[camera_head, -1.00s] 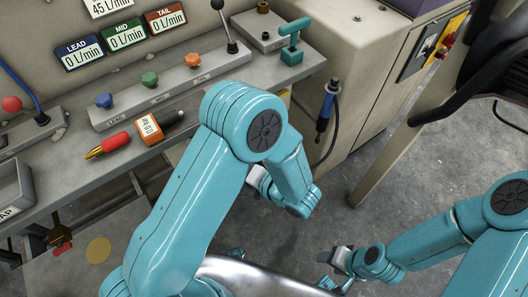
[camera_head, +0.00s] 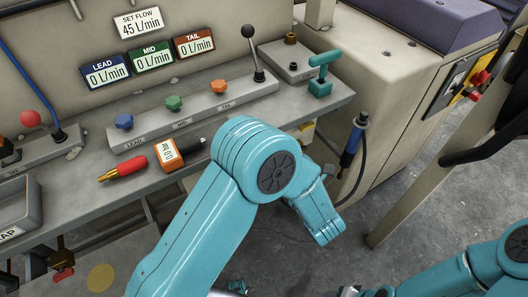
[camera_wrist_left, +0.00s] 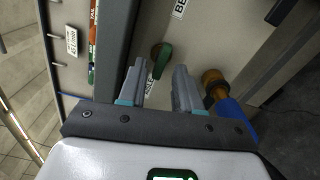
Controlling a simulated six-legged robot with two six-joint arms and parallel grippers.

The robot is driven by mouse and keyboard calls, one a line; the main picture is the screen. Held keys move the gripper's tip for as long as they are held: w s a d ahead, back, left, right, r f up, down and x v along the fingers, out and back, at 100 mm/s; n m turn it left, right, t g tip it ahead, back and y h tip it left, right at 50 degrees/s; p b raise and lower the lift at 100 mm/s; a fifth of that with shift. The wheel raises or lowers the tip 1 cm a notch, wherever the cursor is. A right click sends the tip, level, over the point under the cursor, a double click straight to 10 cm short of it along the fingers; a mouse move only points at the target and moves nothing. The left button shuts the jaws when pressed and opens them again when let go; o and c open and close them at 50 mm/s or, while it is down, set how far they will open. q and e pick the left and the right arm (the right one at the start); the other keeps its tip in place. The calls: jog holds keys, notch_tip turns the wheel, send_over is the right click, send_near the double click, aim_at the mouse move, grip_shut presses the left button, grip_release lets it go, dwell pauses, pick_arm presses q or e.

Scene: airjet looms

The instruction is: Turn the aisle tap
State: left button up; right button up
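In the left wrist view a small tap with a green handle (camera_wrist_left: 165,62) and a brass body sits on a beige panel, beside a partly cut-off white label. I cannot read an aisle marking on it. My left gripper (camera_wrist_left: 158,72) is open, its two grey fingers pointing at the panel with the green handle showing between and just beyond the tips. I cannot tell whether they touch it. In the head view my left forearm hides this gripper and the green-handled tap. My right gripper (camera_head: 362,292) is cut off at the bottom edge of the head view.
A blue tool with a brass end (camera_wrist_left: 214,84) is close to the right finger; it hangs by the bench end in the head view (camera_head: 353,142). The bench carries blue (camera_head: 124,122), green (camera_head: 173,103) and orange (camera_head: 218,87) knobs, a black-ball lever (camera_head: 252,50) and a teal T-handle (camera_head: 321,75).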

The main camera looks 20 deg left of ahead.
pick_arm(q)
jog(key=shift+w+a+r, duration=0.1)
jog(key=shift+w+a, duration=0.2)
jog(key=shift+a, duration=0.25)
jog(key=shift+w, duration=0.15)
grip_shut()
